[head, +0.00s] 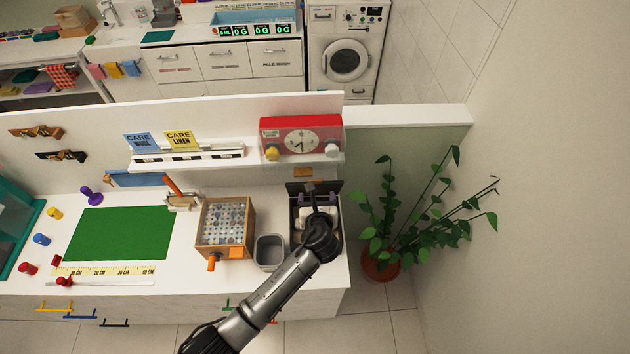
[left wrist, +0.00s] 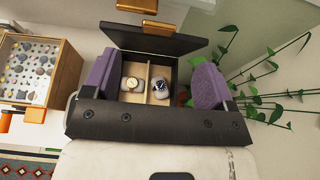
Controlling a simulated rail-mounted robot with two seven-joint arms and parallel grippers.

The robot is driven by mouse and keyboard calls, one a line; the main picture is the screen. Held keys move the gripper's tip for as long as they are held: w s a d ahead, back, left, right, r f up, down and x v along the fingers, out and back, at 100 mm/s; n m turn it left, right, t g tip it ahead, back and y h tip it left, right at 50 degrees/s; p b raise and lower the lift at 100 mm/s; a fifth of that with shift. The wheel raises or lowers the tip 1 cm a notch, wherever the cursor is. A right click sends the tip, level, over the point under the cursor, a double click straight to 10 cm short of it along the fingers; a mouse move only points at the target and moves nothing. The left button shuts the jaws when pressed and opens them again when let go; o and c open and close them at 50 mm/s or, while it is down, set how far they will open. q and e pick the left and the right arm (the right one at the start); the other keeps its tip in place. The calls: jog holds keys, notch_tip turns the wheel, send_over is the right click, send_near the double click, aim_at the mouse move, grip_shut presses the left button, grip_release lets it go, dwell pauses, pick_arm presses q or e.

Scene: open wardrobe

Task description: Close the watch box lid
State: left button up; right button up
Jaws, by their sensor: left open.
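The watch box (head: 298,228) stands at the right end of the white counter, partly hidden by my left arm. Its dark lid (head: 296,187) is open and stands up at the back. In the left wrist view the lid (left wrist: 150,42) leans back, with a gold-coloured piece at its upper edge. My right gripper is out of view.
A grey bin (head: 269,252) and a wooden tray (head: 226,228) of small items stand left of the box. A red clock (head: 300,135) is on the shelf behind. A potted plant (head: 382,262) stands right of the counter.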

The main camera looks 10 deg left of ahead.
aim_at(315, 181)
pick_arm(q)
jog(key=b+x, duration=0.1)
jog(key=x, duration=0.8)
jog(key=shift+d, duration=0.1)
jog(key=shift+c, duration=0.4)
